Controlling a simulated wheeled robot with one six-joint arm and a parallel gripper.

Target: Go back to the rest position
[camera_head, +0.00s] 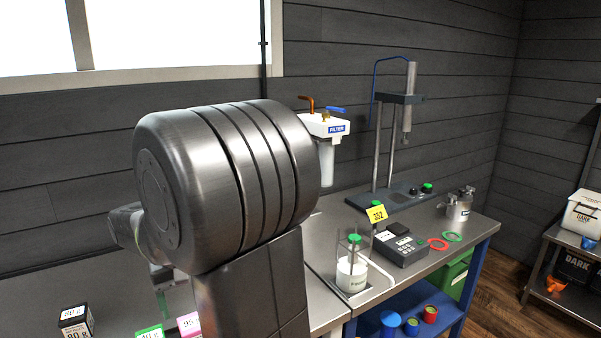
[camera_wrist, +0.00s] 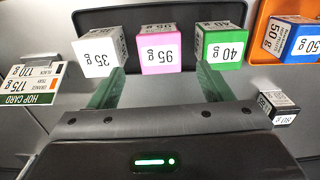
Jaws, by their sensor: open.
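My gripper (camera_wrist: 159,72) is open and empty in the wrist view, its two greenish fingers spread apart. Beyond the fingertips a white 35 g box (camera_wrist: 97,52), a pink 95 g box (camera_wrist: 160,50) and a green 40 g box (camera_wrist: 222,46) stand in a row. The picture does not show clearly how high the fingers are above the worktop. In the head view my arm covers the middle left and hides most of the gripper.
A blue 50 g box (camera_wrist: 296,40) is on an orange tray (camera_wrist: 262,28). A black 80 g box (camera_head: 75,322) and a hop card (camera_wrist: 35,85) lie nearby. A filter (camera_head: 326,135), a white beaker (camera_head: 351,275) and a stand (camera_head: 388,150) are right of my arm.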

